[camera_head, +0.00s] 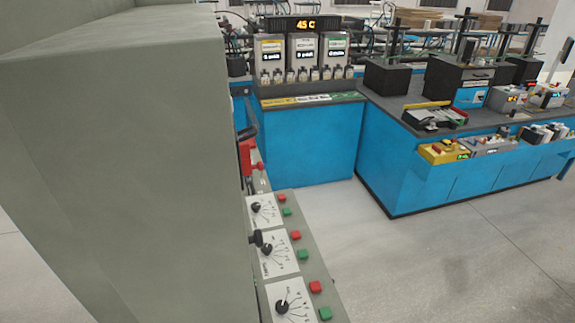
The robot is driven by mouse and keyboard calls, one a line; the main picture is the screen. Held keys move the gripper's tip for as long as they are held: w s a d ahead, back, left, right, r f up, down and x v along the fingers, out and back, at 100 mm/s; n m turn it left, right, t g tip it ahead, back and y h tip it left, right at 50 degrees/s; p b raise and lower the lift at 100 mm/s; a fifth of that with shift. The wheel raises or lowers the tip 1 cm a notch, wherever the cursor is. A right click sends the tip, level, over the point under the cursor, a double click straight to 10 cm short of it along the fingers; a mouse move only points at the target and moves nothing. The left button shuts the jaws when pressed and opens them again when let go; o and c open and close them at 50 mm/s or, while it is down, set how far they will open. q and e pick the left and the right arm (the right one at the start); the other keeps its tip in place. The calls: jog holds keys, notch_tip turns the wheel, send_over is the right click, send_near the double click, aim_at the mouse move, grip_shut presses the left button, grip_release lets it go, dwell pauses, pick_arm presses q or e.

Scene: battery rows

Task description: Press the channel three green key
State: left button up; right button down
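A grey control panel (308,262) runs along the side of a large grey-green cabinet (130,150). It shows white dial plates, each with a black knob, and a red and a green key to the right. The far green key (287,212), the middle green key (303,255) and the near green key (325,314) each sit below a red key. I cannot read channel numbers, so I cannot tell which is channel three. The near dial plate (290,303) is cut by the bottom edge. Neither gripper shows.
The cabinet blocks the left side. A red part (245,158) and a dark lever show at its edge. Grey floor (430,265) is clear at the right.

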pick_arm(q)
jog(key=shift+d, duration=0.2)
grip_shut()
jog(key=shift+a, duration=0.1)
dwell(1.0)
